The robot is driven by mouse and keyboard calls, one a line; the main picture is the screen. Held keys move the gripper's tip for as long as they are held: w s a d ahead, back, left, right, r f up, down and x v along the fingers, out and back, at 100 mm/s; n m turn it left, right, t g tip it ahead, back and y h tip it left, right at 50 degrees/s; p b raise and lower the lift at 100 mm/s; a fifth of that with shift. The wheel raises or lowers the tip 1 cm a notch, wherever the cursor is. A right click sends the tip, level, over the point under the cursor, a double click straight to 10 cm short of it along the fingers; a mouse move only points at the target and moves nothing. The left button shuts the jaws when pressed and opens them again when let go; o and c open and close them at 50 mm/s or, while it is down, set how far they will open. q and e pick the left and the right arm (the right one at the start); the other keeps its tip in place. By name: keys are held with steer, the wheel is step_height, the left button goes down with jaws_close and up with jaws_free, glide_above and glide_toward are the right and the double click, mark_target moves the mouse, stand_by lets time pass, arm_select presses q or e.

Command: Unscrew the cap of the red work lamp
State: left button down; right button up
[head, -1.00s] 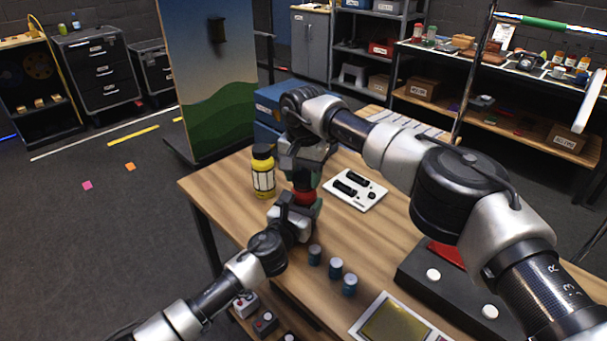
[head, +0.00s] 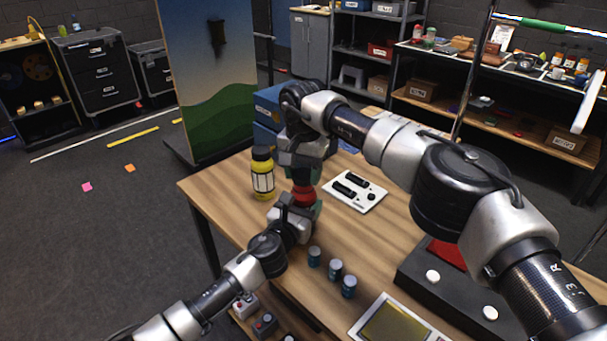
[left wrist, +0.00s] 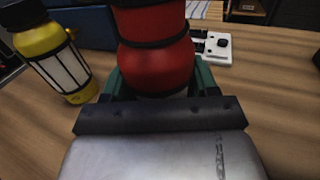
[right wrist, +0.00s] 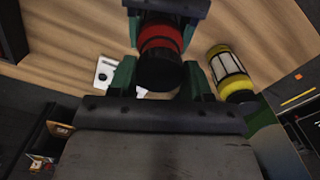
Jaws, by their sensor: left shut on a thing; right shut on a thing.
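The red work lamp (head: 303,194) is upright between my two grippers above the wooden table (head: 235,215). Its red body (left wrist: 155,65) fills the top middle of the left wrist view. My left gripper (head: 303,209) is shut on the lamp's lower body from the near side. My right gripper (head: 304,176) reaches down from above and is shut on the lamp's black cap (right wrist: 160,72). In the head view the cap is mostly hidden by the right gripper.
A yellow lamp with a black cap (head: 263,174) stands close to the left. A white panel with black parts (head: 355,190) lies to the right. Several blue cylinders (head: 335,270), a framed screen (head: 398,322) and a black box with white buttons (head: 450,287) are nearer.

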mark_target(303, 174)
steer(key=shift+r, duration=0.5)
steer(key=shift+r, duration=0.15)
steer(key=shift+r, duration=1.9)
arm_select(q)
steer(key=shift+c, duration=1)
jaws_free()
